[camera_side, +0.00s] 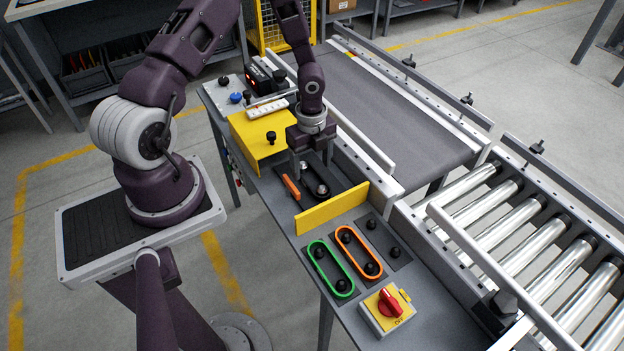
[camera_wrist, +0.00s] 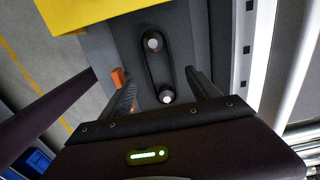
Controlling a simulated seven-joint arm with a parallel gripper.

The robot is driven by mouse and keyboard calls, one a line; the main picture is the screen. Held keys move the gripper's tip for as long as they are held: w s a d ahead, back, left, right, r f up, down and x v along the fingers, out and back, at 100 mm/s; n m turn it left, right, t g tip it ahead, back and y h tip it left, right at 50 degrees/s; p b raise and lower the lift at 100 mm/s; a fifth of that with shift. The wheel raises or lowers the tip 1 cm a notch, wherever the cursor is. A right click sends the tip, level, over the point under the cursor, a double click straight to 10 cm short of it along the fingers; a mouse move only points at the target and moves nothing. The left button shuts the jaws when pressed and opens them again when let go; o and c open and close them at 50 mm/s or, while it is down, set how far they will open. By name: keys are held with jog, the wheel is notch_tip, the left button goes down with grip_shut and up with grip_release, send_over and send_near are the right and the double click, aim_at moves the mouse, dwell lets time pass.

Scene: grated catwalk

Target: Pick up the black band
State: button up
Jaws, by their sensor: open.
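The black band (camera_wrist: 147,70) is a narrow loop in the wrist view. It lies around two pale-topped pegs, a far peg (camera_wrist: 152,42) and a near peg (camera_wrist: 166,97), on a dark plate. My gripper (camera_wrist: 162,80) is open and empty, pointing down, with one finger on each side of the band near the near peg. In the side view my gripper (camera_side: 307,160) is over the plate; its fingertips are partly hidden.
An orange piece (camera_side: 291,187) stands left of the plate, close to the left finger in the wrist view. A yellow upright panel (camera_side: 332,208) is in front; a yellow box (camera_side: 262,135) is behind. Green (camera_side: 331,268) and orange (camera_side: 359,252) bands circle other pegs. A conveyor rail runs along the right.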

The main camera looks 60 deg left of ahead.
aim_at(312, 182)
notch_tip(312, 182, down, 4)
jog(key=shift+r, duration=0.1)
jog(key=c, duration=1.4)
notch_tip(312, 182, up, 10)
jog(key=shift+r, duration=0.1)
